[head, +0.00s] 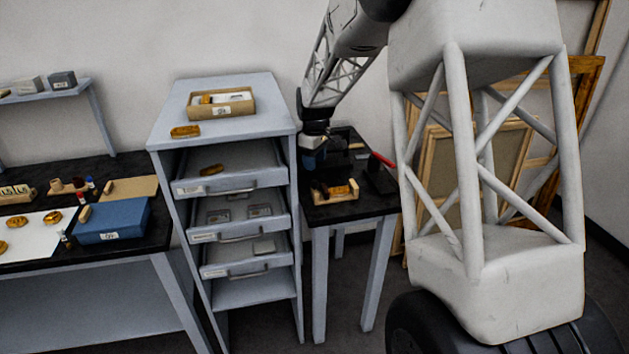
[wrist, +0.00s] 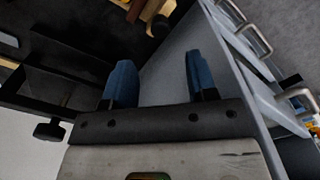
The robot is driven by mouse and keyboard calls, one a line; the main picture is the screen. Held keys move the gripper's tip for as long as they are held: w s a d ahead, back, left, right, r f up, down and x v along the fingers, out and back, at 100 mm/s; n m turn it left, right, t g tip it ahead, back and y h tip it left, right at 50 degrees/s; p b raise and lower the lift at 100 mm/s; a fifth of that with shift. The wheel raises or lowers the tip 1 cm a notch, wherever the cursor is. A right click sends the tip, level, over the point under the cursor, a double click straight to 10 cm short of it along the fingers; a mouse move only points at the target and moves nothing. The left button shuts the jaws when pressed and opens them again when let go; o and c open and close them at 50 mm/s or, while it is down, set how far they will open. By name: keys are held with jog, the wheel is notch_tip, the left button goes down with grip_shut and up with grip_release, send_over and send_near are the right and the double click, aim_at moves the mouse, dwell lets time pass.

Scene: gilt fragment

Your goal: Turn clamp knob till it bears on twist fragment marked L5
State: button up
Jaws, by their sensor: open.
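On the small black table, a wooden holder (head: 324,197) carries a gilt fragment (head: 341,190); its white label is too small to read. Dark parts (head: 318,187) at the holder's left end may be the clamp, but I cannot tell clearly. The wrist view shows a round dark knob (wrist: 160,26) by wooden pieces at the top, and another black knob (wrist: 48,130) at the left. I cannot tell which is the clamp knob. My gripper (head: 311,157) is above the table's left back part; its blue fingers (wrist: 158,76) are apart with nothing between them.
A grey drawer cabinet (head: 168,132) stands close left of the table, its drawers partly open; its side also shows near my fingers. A red-handled item (head: 382,160) lies at the table's right. A blue box (head: 112,222) and several gilt pieces are on the left bench.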

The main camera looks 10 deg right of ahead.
aim_at(314, 181)
jog(key=shift+f, duration=0.15)
jog(key=shift+f, duration=3.75)
jog(key=c, duration=0.9)
jog(key=shift+m, duration=0.4)
